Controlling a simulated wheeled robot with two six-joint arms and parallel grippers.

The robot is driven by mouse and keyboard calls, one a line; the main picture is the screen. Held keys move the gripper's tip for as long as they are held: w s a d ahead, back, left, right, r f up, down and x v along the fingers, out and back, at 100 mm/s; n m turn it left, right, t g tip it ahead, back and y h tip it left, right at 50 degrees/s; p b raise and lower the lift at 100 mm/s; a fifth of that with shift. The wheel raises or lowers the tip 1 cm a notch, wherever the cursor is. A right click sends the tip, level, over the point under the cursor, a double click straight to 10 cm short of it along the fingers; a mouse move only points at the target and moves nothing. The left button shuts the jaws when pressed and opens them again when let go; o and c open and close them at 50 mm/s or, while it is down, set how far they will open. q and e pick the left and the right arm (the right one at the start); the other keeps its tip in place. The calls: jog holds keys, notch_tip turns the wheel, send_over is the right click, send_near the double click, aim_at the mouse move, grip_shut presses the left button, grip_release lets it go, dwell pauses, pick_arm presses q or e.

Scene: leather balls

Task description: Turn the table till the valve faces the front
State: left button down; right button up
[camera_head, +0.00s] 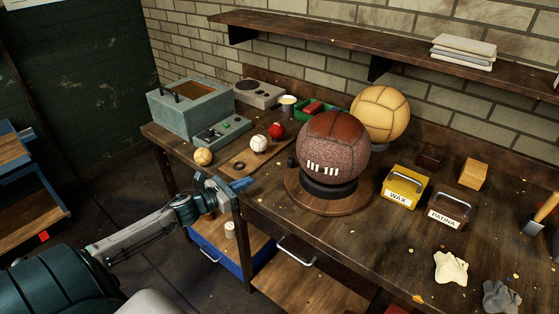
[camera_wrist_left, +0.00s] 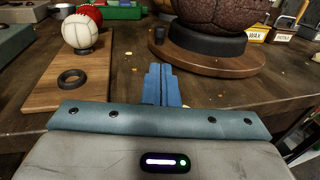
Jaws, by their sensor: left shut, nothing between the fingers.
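A brown leather ball (camera_head: 334,146) with white lacing on its lower front sits in a black ring (camera_head: 328,188) on a round wooden turntable (camera_head: 327,206). I cannot make out a valve on the ball. A small dark peg (camera_head: 291,161) stands at the turntable's left rim; the peg also shows in the left wrist view (camera_wrist_left: 159,35). My left gripper (camera_head: 241,184) is at the bench's front edge, left of the turntable and apart from it. Its blue fingers (camera_wrist_left: 161,84) are shut and empty. My right gripper is not in view.
A wooden board (camera_head: 250,160) with a white ball (camera_head: 258,145) and a black ring (camera_wrist_left: 72,78) lies left of the turntable. A yellow wax box (camera_head: 402,191) and a brown patina box (camera_head: 449,210) stand right. A tan ball (camera_head: 380,115) is behind.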

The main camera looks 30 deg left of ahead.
aim_at(289, 163)
pick_arm(q)
jog(key=shift+w+d+f+b, duration=0.25)
jog(key=shift+w+d+b, duration=0.1)
jog(key=shift+w+b, duration=0.25)
jog(key=shift+w+d+b, duration=0.1)
jog(key=shift+w+b, duration=0.55)
jog(key=shift+b, duration=0.4)
jog(key=shift+w+r+p, duration=0.35)
jog(key=shift+r+p, duration=0.2)
jog(key=shift+p, duration=0.5)
jog(key=p+x, duration=0.3)
jog(key=p, duration=0.1)
jog(key=shift+w+d, duration=0.2)
jog(key=shift+w, duration=0.1)
jog(key=x, duration=0.2)
jog(key=p+x, duration=0.1)
jog(key=x, duration=0.1)
jog(key=f+p+x, duration=0.1)
jog(key=x, duration=0.2)
jog(key=shift+w, duration=0.1)
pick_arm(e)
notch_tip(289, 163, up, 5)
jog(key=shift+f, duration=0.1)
